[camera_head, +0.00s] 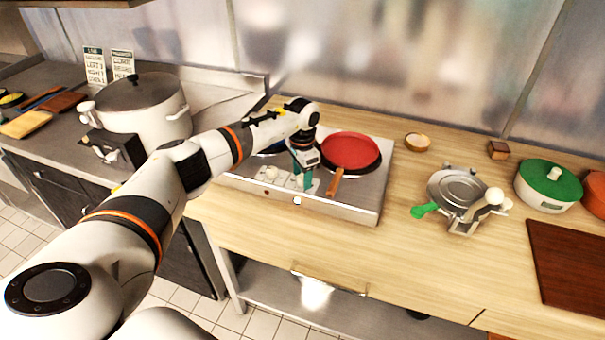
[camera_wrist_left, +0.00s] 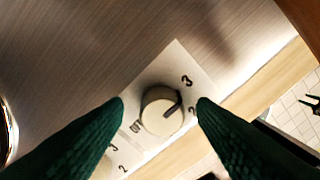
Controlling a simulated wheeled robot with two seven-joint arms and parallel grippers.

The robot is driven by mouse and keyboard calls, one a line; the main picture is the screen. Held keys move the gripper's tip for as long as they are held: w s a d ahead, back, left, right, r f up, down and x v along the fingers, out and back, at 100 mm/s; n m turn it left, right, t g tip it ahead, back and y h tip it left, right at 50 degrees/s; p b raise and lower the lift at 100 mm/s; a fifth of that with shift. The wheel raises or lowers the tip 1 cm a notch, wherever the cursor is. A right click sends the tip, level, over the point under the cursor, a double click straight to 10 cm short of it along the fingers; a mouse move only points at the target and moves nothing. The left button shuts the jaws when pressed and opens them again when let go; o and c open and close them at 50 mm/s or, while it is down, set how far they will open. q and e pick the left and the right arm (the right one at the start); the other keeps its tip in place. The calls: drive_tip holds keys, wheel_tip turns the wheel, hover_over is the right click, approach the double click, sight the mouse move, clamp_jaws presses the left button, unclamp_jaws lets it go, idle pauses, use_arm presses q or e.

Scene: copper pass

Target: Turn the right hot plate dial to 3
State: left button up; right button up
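The hot plate (camera_head: 355,213) is a steel unit on the wooden counter. Its right dial (camera_wrist_left: 157,112) is a pale round knob with a dark pointer mark, which points right in the left wrist view, toward a digit partly hidden by a finger; a 3 stands just above that. My left gripper (camera_head: 305,184) is over the hot plate's front. In the left wrist view its green fingers (camera_wrist_left: 161,103) are open on either side of the dial, with visible gaps. In the head view the gripper hides the right dial. A small green pronged shape, possibly my right gripper (camera_wrist_left: 311,103), shows at the edge.
A red pan (camera_head: 350,151) sits on the right burner, its handle (camera_head: 335,182) reaching forward close to my left gripper. A large pot (camera_head: 145,110) stands left. A round metal appliance (camera_head: 458,190) stands right, with free counter between it and the hot plate.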

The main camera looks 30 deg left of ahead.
sight(302, 177)
use_arm(q)
wheel_tip(302, 177, up, 12)
drive_tip(key=b, duration=0.4)
idle(0.6)
